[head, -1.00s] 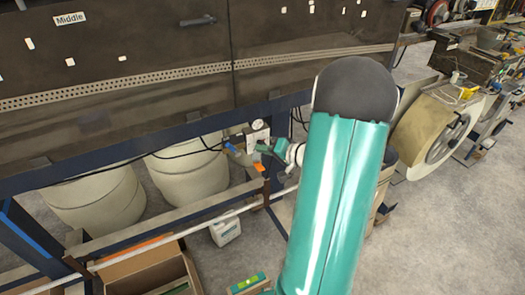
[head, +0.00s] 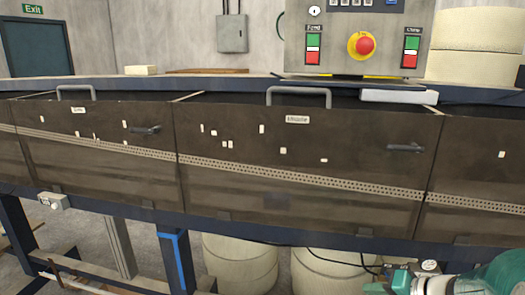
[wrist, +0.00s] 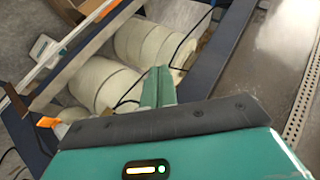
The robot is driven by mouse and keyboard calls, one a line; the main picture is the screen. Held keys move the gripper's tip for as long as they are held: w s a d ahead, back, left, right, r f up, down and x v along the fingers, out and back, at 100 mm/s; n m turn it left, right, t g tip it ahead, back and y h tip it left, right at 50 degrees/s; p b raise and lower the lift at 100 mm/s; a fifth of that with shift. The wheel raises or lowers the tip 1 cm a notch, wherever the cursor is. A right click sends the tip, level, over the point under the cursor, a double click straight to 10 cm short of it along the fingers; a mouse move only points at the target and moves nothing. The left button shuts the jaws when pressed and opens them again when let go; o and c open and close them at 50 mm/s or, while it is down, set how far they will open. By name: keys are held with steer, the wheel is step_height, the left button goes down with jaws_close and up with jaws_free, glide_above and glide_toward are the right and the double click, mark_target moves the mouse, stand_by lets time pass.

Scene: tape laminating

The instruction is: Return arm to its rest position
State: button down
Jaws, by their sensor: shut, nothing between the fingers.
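My gripper (wrist: 158,88) shows in the wrist view as two teal fingers held together, with nothing between them. It points toward the pale drums and dark frame under the machine; I cannot tell the exact distance. In the head view, part of my teal arm shows at the lower right corner. It is in front of the lower edge of the machine, and most of it is cut off by the frame.
The long machine has dark panels (head: 300,175) with handles. A control box (head: 350,40) with a red emergency button (head: 365,45) stands above. Pale drums (head: 240,262) stand beneath the machine. A blue leg (head: 175,262) and a small grey box (head: 53,201) are at the lower left.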

steer(key=s+a+r+n+g+h, duration=0.1)
steer(key=s+a+r+n+h, duration=0.1)
steer(key=s+a, duration=0.5)
steer(key=s+a+r+n+g+h, duration=0.2)
steer(key=s+a+r+n+h, duration=0.1)
steer(key=s+a+r+h, duration=0.2)
steer(key=s+a+r, duration=0.2)
steer(key=s, duration=0.1)
steer(key=shift+s+a+r, duration=0.25)
steer(key=shift+s+a, duration=0.05)
steer(key=shift+s, duration=0.1)
stand_by(0.9)
